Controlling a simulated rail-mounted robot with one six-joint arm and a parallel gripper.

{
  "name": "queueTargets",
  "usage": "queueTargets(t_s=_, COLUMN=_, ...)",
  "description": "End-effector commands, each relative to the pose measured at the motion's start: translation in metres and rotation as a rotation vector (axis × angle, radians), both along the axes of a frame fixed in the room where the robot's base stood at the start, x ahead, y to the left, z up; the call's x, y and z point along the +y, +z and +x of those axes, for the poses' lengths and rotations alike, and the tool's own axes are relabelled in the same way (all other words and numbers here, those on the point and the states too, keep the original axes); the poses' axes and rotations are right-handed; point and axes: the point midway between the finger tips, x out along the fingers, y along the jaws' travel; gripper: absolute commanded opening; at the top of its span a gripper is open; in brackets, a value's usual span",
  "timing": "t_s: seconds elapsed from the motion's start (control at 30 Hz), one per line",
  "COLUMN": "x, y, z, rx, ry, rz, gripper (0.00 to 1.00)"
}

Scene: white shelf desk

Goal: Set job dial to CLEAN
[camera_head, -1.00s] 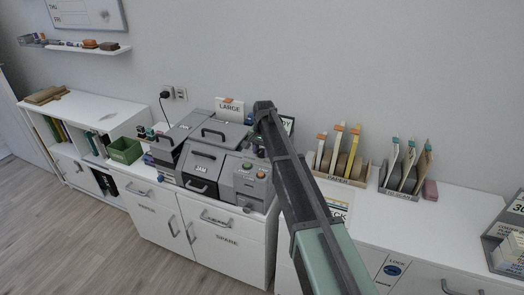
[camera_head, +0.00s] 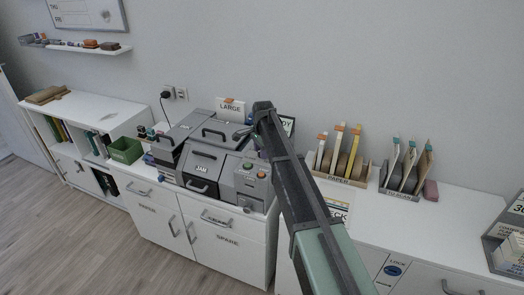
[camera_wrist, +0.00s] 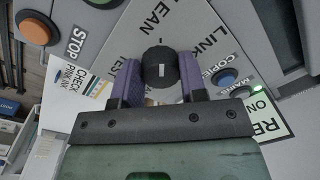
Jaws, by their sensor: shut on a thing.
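The black round job dial (camera_wrist: 158,67) is in the middle of the wrist view, with a short white mark on its face. My gripper (camera_wrist: 160,75) has its two purple fingers on either side of the dial, shut on it. Panel words around the dial read CLEAN, LINK and TEST. CLEAN is above it in the picture, LINK at upper right, TEST at left. I cannot tell for sure which word the mark points to. In the head view the grey machine (camera_head: 205,155) stands on the white cabinet, and my arm hides the dial.
The wrist view shows an orange STOP button (camera_wrist: 38,28), a COPIES button (camera_wrist: 225,77) and a sign by a green light (camera_wrist: 264,112).

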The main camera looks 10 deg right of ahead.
Motion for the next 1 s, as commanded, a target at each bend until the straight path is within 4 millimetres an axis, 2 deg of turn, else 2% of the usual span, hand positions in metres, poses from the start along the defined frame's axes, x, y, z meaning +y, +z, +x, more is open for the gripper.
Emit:
queueTargets(t_s=0.37, x=0.0, y=0.0, z=-0.001, rx=0.001, ry=-0.006, rz=0.0, gripper=0.15)
queueTargets(t_s=0.4, x=0.0, y=0.0, z=0.0, rx=0.001, ry=-0.005, rz=0.0, gripper=0.41)
queueTargets(t_s=0.57, x=0.0, y=0.0, z=0.0, rx=0.001, ry=-0.005, rz=0.0, gripper=0.65)
queueTargets(t_s=0.87, x=0.0, y=0.003, z=0.0, rx=0.0, ry=-0.005, rz=0.0, gripper=0.65)
queueTargets(t_s=1.0, x=0.0, y=0.021, z=-0.001, rx=0.0, ry=-0.005, rz=0.0, gripper=0.65)
